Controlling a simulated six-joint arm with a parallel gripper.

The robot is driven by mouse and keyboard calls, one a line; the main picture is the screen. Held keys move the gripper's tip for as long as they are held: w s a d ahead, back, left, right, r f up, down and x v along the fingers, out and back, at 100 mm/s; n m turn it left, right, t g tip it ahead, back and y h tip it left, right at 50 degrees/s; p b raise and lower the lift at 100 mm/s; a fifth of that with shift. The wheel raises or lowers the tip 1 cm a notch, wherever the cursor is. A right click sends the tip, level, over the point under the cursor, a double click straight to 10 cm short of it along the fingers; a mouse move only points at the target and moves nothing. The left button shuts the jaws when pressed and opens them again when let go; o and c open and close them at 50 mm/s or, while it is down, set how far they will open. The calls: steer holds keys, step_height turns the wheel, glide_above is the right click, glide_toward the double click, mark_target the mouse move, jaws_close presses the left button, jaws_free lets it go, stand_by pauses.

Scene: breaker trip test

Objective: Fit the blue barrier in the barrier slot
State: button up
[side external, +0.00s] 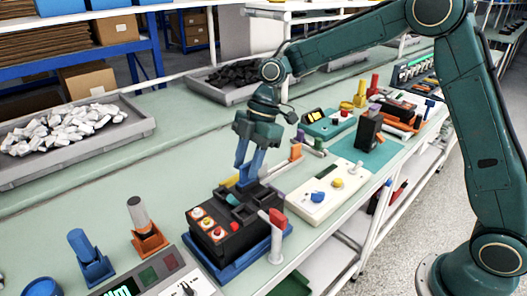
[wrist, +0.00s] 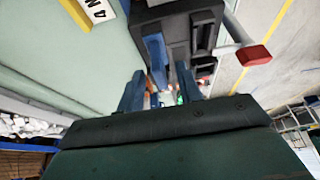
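The blue barrier (side external: 247,181) stands upright at the back edge of the black test box (side external: 216,247), directly below my gripper. It also shows in the wrist view (wrist: 155,50), between the lines of the two fingers. My gripper (side external: 249,168) points down over it with its blue fingers apart. In the wrist view, gaps show between the barrier and each fingertip of my gripper (wrist: 160,72). The barrier slot itself is hidden, and how deep the barrier sits in it cannot be told.
A red-tipped grey lever (side external: 277,222) stands at the box's right. A white panel with knobs (side external: 322,203) lies further right. Blue (side external: 88,257) and orange (side external: 148,238) holders stand at left. A grey tray of white parts (side external: 75,135) is behind; the bench between is clear.

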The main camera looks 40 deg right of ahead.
steer(key=v, duration=1.3)
stand_by(0.5)
steer(key=s+d+r+m+t+h, duration=0.1)
steer(key=s+r+m+t, duration=0.3)
steer(key=s+m, duration=0.75)
steer(key=s+d+f+m+h, duration=0.1)
steer(key=s+d+f+m, duration=0.1)
steer(key=s, duration=0.6)
steer(key=s+d+f+m+t+h, duration=0.1)
steer(key=s+d+f+m+h, duration=0.1)
steer(key=s, duration=0.7)
steer(key=d+f+m, duration=0.1)
steer(key=d+m, duration=0.1)
steer(key=d, duration=0.1)
steer(key=shift+t, duration=0.3)
